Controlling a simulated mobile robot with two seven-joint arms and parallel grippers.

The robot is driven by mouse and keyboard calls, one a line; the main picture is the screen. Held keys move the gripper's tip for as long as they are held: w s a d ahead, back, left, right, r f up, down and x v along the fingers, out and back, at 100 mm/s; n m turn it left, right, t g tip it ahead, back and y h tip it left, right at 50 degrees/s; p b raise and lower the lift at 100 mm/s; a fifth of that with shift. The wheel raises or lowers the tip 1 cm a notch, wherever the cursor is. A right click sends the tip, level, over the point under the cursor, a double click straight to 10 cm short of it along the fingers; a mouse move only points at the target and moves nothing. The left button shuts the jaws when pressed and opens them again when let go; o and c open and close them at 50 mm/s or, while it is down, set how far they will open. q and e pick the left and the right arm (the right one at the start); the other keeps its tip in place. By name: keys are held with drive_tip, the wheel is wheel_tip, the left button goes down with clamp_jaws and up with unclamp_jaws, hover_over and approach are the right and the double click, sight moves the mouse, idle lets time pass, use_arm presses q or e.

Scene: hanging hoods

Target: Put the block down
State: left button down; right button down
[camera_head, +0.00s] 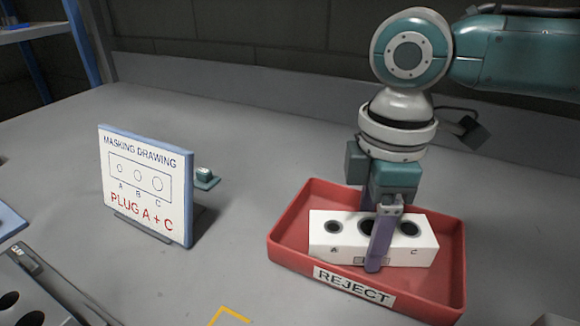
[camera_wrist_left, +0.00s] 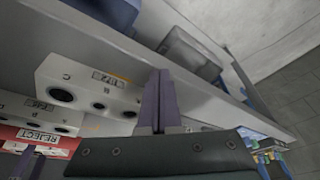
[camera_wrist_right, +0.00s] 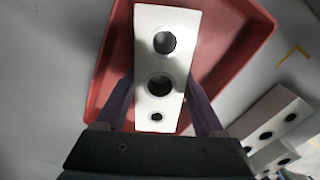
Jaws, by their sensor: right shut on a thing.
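The white block (camera_head: 322,246) has three dark round holes; letters A and C show on its front. My right gripper (camera_head: 376,240) is shut across its middle, one purple finger in front of the block. In the right wrist view the block (camera_wrist_right: 179,57) lies between both fingers (camera_wrist_right: 160,100). The block is inside the outline of the red tray (camera_head: 451,290) labelled REJECT. I cannot tell whether its underside touches the tray floor. My left gripper (camera_wrist_left: 158,100) shows only in the left wrist view, fingers together, nothing visible between them.
A sign (camera_head: 146,186) reading "MASKING DRAWING, PLUG A + C" stands left of the tray. A small green item (camera_head: 205,177) is behind it. A grey holed piece (camera_head: 28,290) is at front left, and a yellow corner mark (camera_head: 231,316) at front. Grey table lies bare between sign and tray.

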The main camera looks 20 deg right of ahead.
unclamp_jaws()
drive_tip(key=shift+f, duration=0.15)
wheel_tip(320, 180, up, 12)
drive_tip(key=p, duration=0.2)
drive_tip(key=shift+r, duration=0.2)
idle(0.4)
